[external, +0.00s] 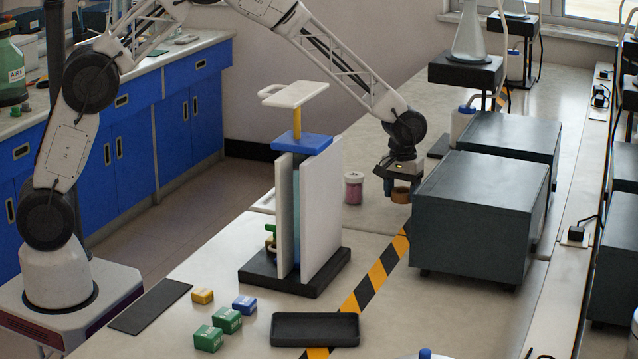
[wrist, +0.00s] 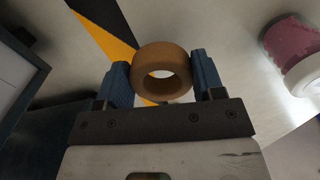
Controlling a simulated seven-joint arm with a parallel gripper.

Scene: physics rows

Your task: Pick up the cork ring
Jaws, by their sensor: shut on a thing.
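The cork ring (wrist: 163,57) is a tan, thick ring seen in the wrist view between the two blue fingers of my gripper (wrist: 162,80). The fingers touch it on its left and right sides, and its hole faces the camera. In the external view the cork ring (external: 401,195) shows beside the blue fingertip of my gripper (external: 394,187), left of the dark grey box. My gripper is shut on the ring. Whether the ring touches the bench is hard to tell.
A dark grey box (external: 480,215) stands close on the right. A jar with pink contents (external: 354,188) stands to the left, and also shows in the wrist view (wrist: 292,55). A white-panelled stand (external: 322,205) is nearer the camera. A black tray (external: 315,329) lies in front.

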